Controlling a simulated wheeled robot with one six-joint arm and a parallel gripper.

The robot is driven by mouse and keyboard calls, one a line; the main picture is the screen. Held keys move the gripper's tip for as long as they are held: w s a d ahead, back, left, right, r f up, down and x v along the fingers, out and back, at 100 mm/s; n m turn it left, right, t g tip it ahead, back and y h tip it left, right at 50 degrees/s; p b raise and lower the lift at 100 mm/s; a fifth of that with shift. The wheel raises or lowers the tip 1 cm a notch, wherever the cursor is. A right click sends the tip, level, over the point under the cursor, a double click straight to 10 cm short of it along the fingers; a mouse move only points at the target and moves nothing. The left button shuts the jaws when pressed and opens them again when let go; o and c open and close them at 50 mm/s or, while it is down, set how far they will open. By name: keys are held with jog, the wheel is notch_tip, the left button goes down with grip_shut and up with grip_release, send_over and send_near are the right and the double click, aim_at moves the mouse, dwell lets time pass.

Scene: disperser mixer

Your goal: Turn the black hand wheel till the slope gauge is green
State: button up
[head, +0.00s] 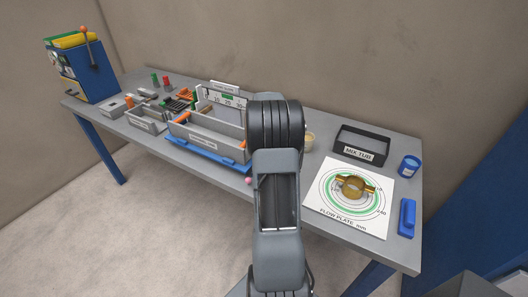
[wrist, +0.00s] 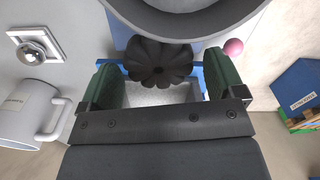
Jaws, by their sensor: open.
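The black hand wheel (wrist: 158,62) has a fluted rim and shows in the wrist view between the two green-padded fingers of my gripper (wrist: 164,78). My gripper is open, with a finger on either side of the wheel and small gaps visible; I cannot tell the depth between them. In the head view my arm hides the wheel and the gripper. A white gauge board (head: 222,97) with a small green patch and numbers stands behind the grey tray, partly hidden by my arm. Its label and pointer are too small to read surely.
A grey tray (head: 205,143) sits on a blue base. A pink ball (wrist: 233,47) lies near the right finger. A grey round vessel (wrist: 185,15) is above the wheel in the wrist view. A white mug (wrist: 22,115) is at left. A flow plate (head: 325,210) lies right of my arm.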

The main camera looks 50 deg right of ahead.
jog(key=c, duration=0.9)
jog(key=shift+m, duration=0.3)
jog(key=m, duration=0.3)
jog(key=shift+d, duration=0.1)
jog(key=m, duration=0.3)
jog(key=shift+d+m, duration=0.1)
jog(key=shift+m, duration=0.3)
jog(key=m, duration=0.6)
jog(key=shift+d, duration=0.2)
jog(key=shift+m, duration=0.4)
